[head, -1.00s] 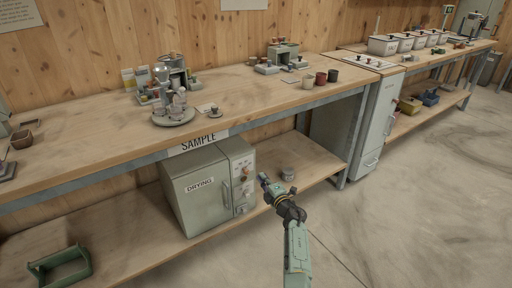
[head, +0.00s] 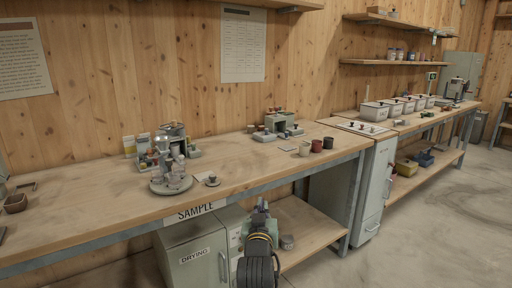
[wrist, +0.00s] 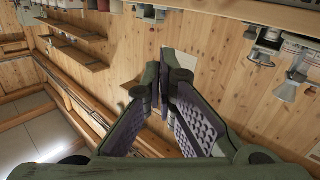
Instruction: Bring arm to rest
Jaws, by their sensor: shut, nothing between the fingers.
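My gripper (head: 261,207) is in the lower middle of the head view, in front of the bench's front edge and to the right of the SAMPLE label. It points up and away from me. In the wrist view, the two ridged finger pads of my gripper (wrist: 165,85) come together at their tips with nothing between them. The wrist view is tilted and shows the wooden wall and shelves beyond the fingers. The black wrist part of my arm covers part of the drying cabinet's right side in the head view.
The wooden bench (head: 110,208) runs across the head view. Below it are the drying cabinet (head: 195,262) and a small grey pot (head: 287,242) on the lower shelf. The floor at right is clear.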

